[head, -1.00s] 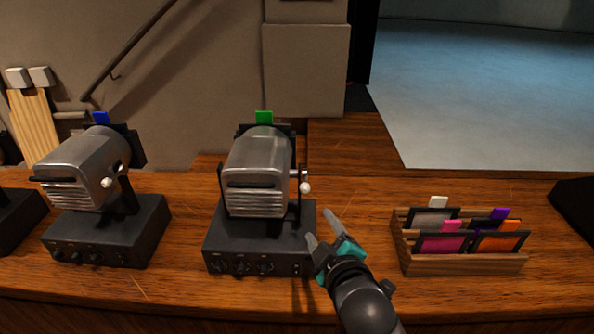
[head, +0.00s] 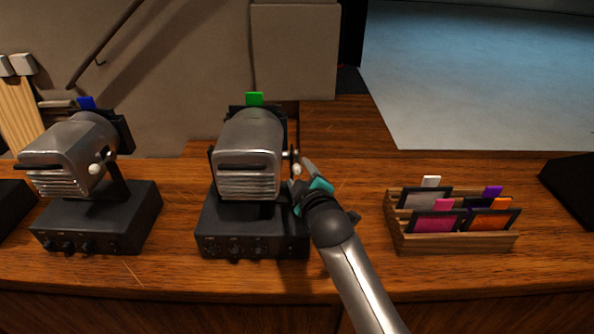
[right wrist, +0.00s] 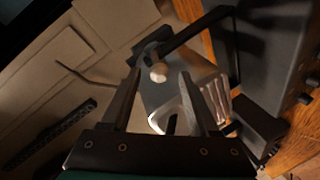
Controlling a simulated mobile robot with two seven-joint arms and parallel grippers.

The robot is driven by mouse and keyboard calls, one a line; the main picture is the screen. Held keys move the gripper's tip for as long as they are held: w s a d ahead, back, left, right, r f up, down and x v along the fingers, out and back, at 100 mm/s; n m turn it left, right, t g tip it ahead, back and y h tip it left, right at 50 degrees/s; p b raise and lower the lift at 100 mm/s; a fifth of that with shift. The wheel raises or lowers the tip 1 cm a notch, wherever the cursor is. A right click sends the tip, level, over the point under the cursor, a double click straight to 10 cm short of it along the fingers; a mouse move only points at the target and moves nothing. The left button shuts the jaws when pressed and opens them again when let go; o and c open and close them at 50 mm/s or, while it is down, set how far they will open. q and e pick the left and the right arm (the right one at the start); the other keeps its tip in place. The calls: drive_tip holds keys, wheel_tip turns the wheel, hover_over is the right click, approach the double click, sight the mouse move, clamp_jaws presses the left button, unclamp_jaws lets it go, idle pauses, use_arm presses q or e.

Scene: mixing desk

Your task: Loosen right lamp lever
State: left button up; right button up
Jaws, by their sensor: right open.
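The right lamp (head: 248,160) is a grey metal lamp with a green tab on a black base (head: 225,235), in the middle of the head view. Its lever (head: 296,168) has a white knob on the lamp's right side. My right gripper (head: 303,176) is at the lever, its jaws open near the knob. In the right wrist view the white knob (right wrist: 158,73) shows ahead, between the two fingers (right wrist: 160,100), with the lamp body (right wrist: 185,90) behind it. I cannot tell whether a finger touches it. My left gripper is not in view.
Another lamp (head: 70,160) with a blue tab stands on its base at the left. A wooden rack (head: 455,242) with several coloured gel frames stands to the right. A black object (head: 570,190) is at the far right edge. Desk between the lamp and rack is partly bare.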

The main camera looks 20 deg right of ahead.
sight(298, 173)
drive_tip(key=shift+x, duration=1.65)
clamp_jaws()
